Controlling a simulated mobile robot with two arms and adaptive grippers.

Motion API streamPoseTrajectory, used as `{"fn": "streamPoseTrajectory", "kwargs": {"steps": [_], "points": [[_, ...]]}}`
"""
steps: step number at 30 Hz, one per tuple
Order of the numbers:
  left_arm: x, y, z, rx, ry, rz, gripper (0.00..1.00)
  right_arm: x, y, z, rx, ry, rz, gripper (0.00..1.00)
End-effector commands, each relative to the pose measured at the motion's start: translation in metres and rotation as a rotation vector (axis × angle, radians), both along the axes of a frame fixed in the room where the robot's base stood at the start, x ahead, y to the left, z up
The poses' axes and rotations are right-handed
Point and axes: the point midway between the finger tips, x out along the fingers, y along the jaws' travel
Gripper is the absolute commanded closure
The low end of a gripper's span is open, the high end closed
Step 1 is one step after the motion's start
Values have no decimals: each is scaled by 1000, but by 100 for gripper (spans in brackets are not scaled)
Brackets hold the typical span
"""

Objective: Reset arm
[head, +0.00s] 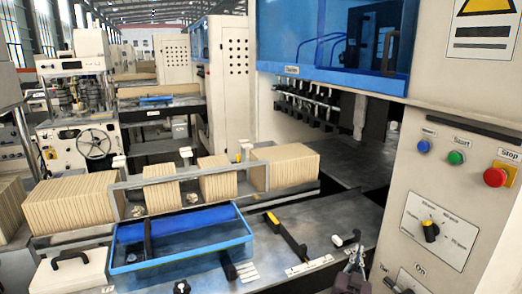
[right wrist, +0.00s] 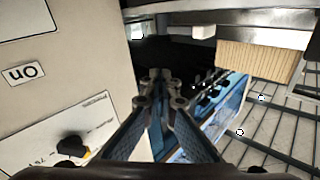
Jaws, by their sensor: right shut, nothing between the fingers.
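My right gripper (head: 354,262) shows at the bottom of the head view, just left of the control panel (head: 428,225) and over the front of the grey machine table. In the right wrist view its fingers (right wrist: 160,88) meet at the tips, shut with nothing between them. The panel fills the left side of that view, apart from the fingertips. I cannot make out my left gripper in the head view.
A blue tray (head: 185,255) stands left of the right gripper, with rows of tan sheets (head: 72,205) behind it. The panel carries a red stop button (head: 494,177), a green button (head: 456,158) and a rotary knob (head: 431,232).

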Motion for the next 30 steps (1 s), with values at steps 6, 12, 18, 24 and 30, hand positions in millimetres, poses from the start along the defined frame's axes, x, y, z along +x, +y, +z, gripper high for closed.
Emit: {"fn": "streamPoseTrajectory", "kwargs": {"steps": [6, 12, 18, 24, 30], "points": [[0, -1, 0, -1, -1, 0, 60, -46, 71, -25, -64, 136, 393, 100], [0, -1, 0, -1, -1, 0, 60, -132, 126, -75, -85, 419, 651, 100], [1, -1, 0, -1, -1, 0, 60, -250, 143, -122, -73, 783, 753, 100], [0, -1, 0, -1, -1, 0, 60, -340, 133, -137, -45, 1041, 727, 100], [0, -1, 0, -1, 0, 0, 60, -402, 119, -137, -18, 1204, 669, 100]]}}
